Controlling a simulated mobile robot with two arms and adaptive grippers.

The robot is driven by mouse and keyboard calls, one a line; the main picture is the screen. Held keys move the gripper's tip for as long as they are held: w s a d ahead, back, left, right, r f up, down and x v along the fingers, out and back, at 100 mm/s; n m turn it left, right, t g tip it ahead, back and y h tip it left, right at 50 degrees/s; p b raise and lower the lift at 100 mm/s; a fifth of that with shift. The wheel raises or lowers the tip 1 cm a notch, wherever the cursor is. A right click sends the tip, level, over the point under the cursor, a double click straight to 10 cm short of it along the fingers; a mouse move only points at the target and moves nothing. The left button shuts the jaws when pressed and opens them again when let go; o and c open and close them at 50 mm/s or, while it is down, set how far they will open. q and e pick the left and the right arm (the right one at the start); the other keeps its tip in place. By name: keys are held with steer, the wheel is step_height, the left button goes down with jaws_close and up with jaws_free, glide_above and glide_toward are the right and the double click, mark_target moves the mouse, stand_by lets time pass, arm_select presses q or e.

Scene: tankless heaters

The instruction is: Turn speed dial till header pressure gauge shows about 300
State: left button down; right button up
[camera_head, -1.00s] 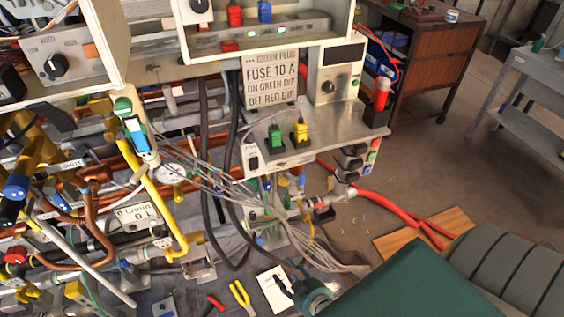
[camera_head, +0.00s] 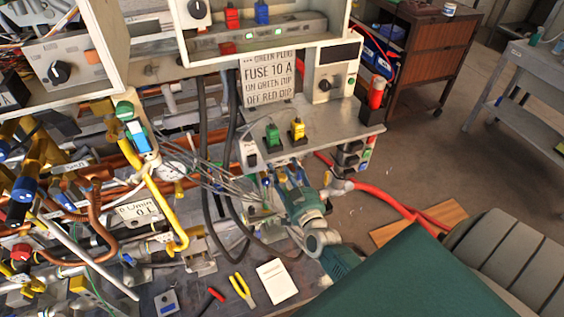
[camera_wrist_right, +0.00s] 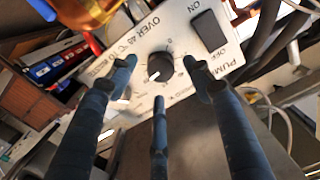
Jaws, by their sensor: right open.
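In the right wrist view a black round dial (camera_wrist_right: 161,67) with a pale pointer mark sits on a light control panel (camera_wrist_right: 178,28). The panel's lettering is partly legible: PUMP, ON, OFF, OVER 45 °C. My right gripper (camera_wrist_right: 159,76) is open, its blue fingers spread around the dial with visible gaps. In the head view the right gripper (camera_head: 285,179) is just below the metal shelf, in front of the panel's face, and hides the dial there. I cannot make out a readable header pressure gauge. My left gripper is not in view.
A black rocker switch (camera_wrist_right: 209,30) is beside the dial. The metal shelf (camera_head: 340,125) overhangs my right gripper and carries green and yellow plugs. Grey cables (camera_head: 205,172) and dense pipes crowd the left. Red hoses (camera_head: 385,199) run right. Open floor lies at the right.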

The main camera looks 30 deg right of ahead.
steer(key=shift+x, duration=1.15)
steer(key=shift+a, duration=0.1)
steer(key=c, duration=1.1)
steer(key=shift+c, duration=0.2)
steer(key=shift+f+m, duration=0.1)
steer(key=shift+m, duration=0.3)
